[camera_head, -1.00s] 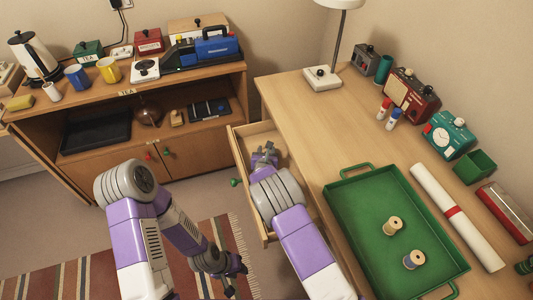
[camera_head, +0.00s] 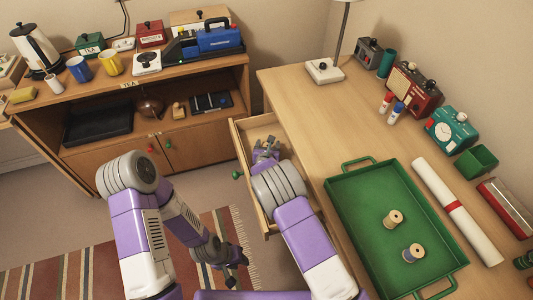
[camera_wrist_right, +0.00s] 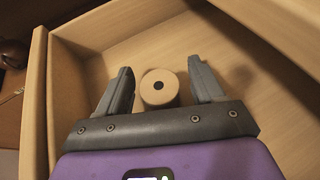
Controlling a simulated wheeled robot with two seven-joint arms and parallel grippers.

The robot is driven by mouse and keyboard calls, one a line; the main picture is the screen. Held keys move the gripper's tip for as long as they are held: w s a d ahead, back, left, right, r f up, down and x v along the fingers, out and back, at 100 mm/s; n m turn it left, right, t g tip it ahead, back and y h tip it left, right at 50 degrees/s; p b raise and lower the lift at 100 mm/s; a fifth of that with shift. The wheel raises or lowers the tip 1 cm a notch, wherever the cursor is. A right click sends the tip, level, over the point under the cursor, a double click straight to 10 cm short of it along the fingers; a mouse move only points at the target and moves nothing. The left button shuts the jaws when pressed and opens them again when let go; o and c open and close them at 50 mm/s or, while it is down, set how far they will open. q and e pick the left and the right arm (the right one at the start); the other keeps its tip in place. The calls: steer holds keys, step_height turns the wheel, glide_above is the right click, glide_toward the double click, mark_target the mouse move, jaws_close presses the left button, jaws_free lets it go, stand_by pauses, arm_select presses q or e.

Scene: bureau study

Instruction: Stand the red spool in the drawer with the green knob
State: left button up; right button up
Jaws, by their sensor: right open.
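A spool (camera_wrist_right: 159,86) with a pale, holed end stands upright on the drawer floor in the right wrist view; its thread colour is hidden there. My right gripper (camera_wrist_right: 163,82) is open, with one finger on each side of the spool and small gaps between. In the head view my right gripper (camera_head: 267,145) reaches down into the pulled-out drawer (camera_head: 241,153). The green knob (camera_head: 236,174) is on that drawer's front. My left gripper (camera_head: 236,270) hangs low over the rug, its fingers apart and empty.
The green tray (camera_head: 350,202) on the desk holds a tan spool (camera_head: 393,218) and a blue spool (camera_head: 413,253). A rolled paper (camera_head: 455,208) lies right of it. The low cabinet (camera_head: 120,165) stands at the left. The drawer's wooden walls are close around my right gripper.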

steer(key=p+v, duration=0.3)
steer(key=v, duration=0.8)
